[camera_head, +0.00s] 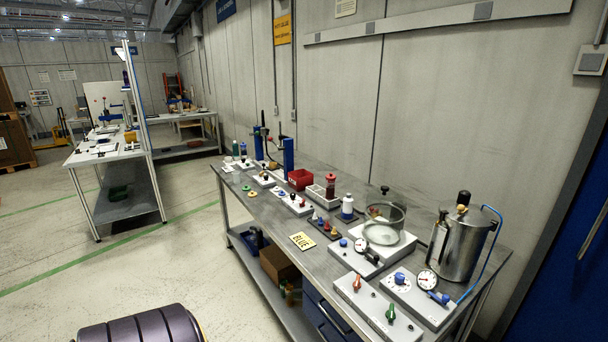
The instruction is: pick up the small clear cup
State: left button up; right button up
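I cannot make out a small clear cup for sure; at this size it may be among the small items on the workbench (262,222). The one plainly clear vessel is a wide glass chamber (398,226) on a pale base, toward the right of the bench, and it looks larger than a small cup. Neither of my grippers is in view.
Another table (105,153) stands at left. Floor between is open.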

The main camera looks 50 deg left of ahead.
aim_at(237, 176)
jog(key=u, duration=2.15)
